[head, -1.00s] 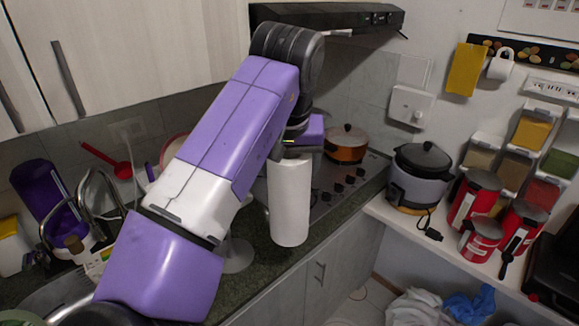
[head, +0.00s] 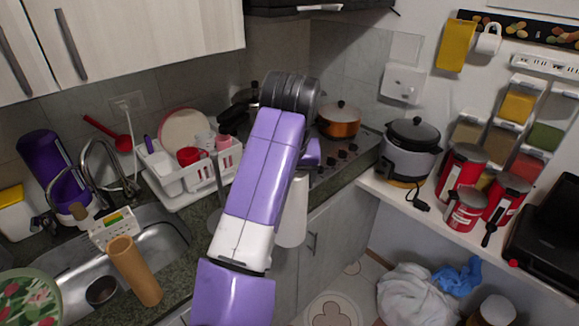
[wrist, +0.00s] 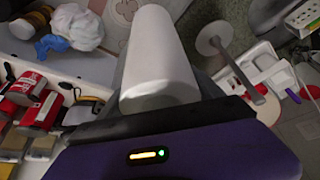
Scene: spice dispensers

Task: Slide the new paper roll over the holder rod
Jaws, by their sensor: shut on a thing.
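The white paper roll (head: 293,212) hangs below my gripper, partly behind my arm in the head view. In the wrist view my gripper (wrist: 165,112) is shut on one end of the roll (wrist: 157,55), which extends away from it. The holder (wrist: 215,38) shows to the right of the roll, with a round pale base and a thin bare rod (wrist: 237,72). The roll is beside the rod, apart from it. In the head view the holder rod (head: 217,183) shows just left of my arm; much of the holder is hidden.
A brown cardboard tube (head: 135,270) leans at the sink (head: 175,255). A white dish rack (head: 190,185) with cups stands left of my arm. An orange pot (head: 339,120) is on the stove. Red canisters (head: 465,170) and a cooker (head: 410,152) line the right shelf.

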